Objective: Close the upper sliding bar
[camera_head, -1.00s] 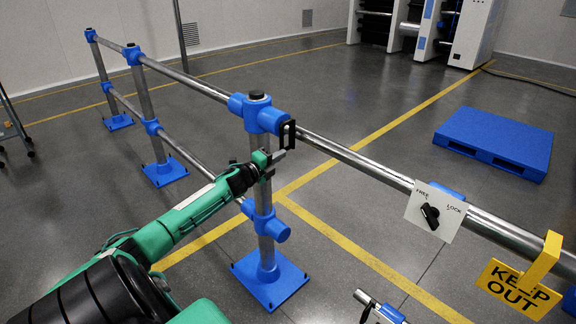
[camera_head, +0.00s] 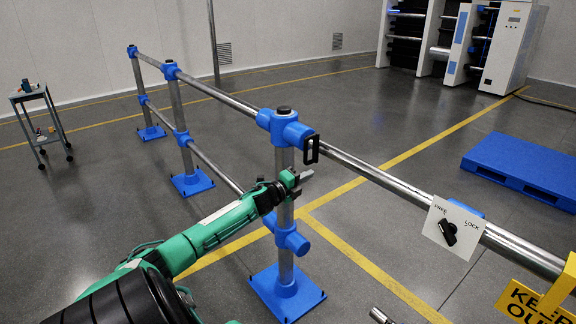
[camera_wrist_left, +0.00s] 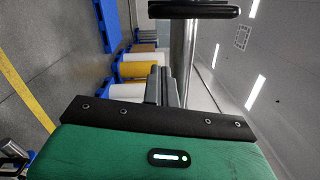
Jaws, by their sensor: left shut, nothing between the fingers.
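The upper sliding bar (camera_head: 372,172) is a long steel tube running from the blue clamp (camera_head: 285,127) on the nearest post down to the lower right. A black looped handle (camera_head: 312,149) stands by the bar close to this clamp. My left gripper (camera_head: 306,176) is shut and empty, just below the handle and in front of the post. In the left wrist view, its closed fingers (camera_wrist_left: 166,86) point towards a steel tube, with a black handle-like piece (camera_wrist_left: 195,10) beyond them. Contact with the handle cannot be told. My right gripper is out of view.
A white FREE/LOCK plate (camera_head: 455,226) with a black knob sits on the bar. A yellow KEEP OUT sign (camera_head: 530,303) hangs further right, partly cut off. The post's blue foot (camera_head: 287,293) is on the floor. A blue pallet (camera_head: 525,165) lies beyond the bar.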

